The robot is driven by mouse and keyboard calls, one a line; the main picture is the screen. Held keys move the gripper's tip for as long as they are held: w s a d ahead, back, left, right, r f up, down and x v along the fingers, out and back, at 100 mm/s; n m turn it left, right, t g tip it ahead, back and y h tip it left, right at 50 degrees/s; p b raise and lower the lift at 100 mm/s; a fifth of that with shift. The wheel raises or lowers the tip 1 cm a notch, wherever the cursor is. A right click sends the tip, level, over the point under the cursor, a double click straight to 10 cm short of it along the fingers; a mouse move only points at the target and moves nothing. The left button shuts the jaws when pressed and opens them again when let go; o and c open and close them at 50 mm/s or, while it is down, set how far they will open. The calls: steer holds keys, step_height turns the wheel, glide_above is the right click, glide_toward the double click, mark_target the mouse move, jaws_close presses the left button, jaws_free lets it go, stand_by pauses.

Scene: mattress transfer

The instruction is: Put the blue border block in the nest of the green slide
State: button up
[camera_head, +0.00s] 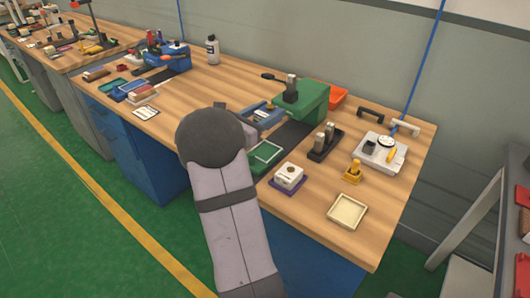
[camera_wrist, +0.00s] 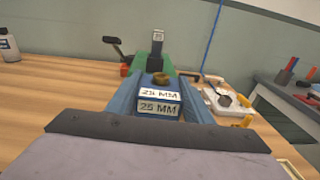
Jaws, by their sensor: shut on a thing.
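My gripper (camera_wrist: 158,88) has blue-grey fingers, shut on the blue border block (camera_wrist: 158,106), which has white "25 MM" labels and a brass-coloured round top. In the head view my gripper (camera_head: 264,116) is in front of the green machine (camera_head: 303,100), apparently above the bench; the block cannot be made out there. A green-bordered tray-like piece (camera_head: 265,154), which I take to be the green slide, lies nearer the bench's front edge, at the end of a dark strip. My arm stands beside it. The green machine (camera_wrist: 155,62) is straight ahead in the wrist view.
A white block on a purple base (camera_head: 289,177), a dark holder (camera_head: 325,144), a yellow piece (camera_head: 353,172) and a cream tray (camera_head: 347,211) lie to the right. A grey tray with a dial (camera_head: 380,154) stands behind. A blue machine (camera_head: 172,58) is at the left.

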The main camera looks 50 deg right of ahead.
mark_target(265, 152)
steer(key=shift+a+f+t, duration=0.2)
steer(key=shift+f+t, duration=0.1)
steer(key=shift+f, duration=0.3)
steer(key=shift+w+f+n, duration=0.25)
steer(key=shift+w+n, duration=0.05)
steer(key=shift+f, duration=4.95)
steer(key=shift+f, duration=0.15)
steer(key=o, duration=1.1)
